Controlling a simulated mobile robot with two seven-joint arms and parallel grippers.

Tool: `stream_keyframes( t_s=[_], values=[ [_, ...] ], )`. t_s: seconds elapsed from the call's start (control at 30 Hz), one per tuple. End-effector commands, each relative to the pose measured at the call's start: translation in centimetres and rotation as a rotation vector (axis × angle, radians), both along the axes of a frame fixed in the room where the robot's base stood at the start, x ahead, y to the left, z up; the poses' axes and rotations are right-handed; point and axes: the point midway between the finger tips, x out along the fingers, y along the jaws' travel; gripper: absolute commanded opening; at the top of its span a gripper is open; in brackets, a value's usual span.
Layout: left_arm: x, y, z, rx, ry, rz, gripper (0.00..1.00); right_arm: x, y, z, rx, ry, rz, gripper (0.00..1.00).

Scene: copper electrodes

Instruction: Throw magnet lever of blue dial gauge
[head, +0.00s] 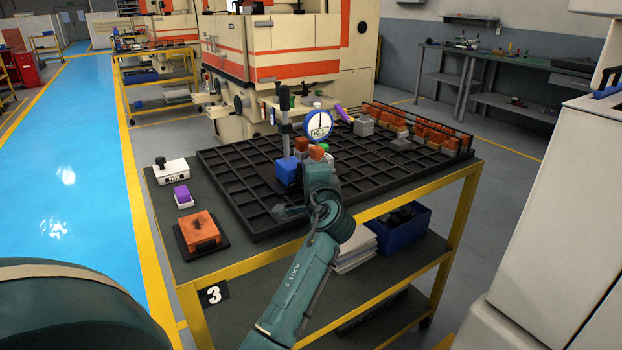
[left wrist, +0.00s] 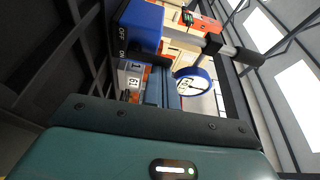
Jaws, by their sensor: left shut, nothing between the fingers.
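The blue dial gauge (head: 319,124) is held on an upright grey post (head: 284,125) above a blue magnet base (head: 287,172) on the black grid tray. In the left wrist view the base (left wrist: 142,25) carries OFF and ON labels, and the round dial (left wrist: 193,83) shows beyond the fingers. My right gripper is not in view.
The black grid tray (head: 248,212) covers most of the cart top. Orange electrodes (head: 420,130) stand at its back right, and others sit close to the gauge.

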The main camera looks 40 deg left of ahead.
Motion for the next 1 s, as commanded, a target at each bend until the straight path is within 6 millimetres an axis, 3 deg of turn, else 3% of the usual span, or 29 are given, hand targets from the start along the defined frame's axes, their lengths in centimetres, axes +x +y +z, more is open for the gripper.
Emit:
stream_keyframes(
  t_s=[0.43,1.0],
  values=[
    [-1.4,0.6,0.3,0.002,0.005,0.002,0.00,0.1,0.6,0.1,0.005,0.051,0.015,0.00],
    [-1.3,0.8,-0.1,0.002,0.005,0.000,0.00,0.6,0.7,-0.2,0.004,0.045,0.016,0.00]
  ],
)
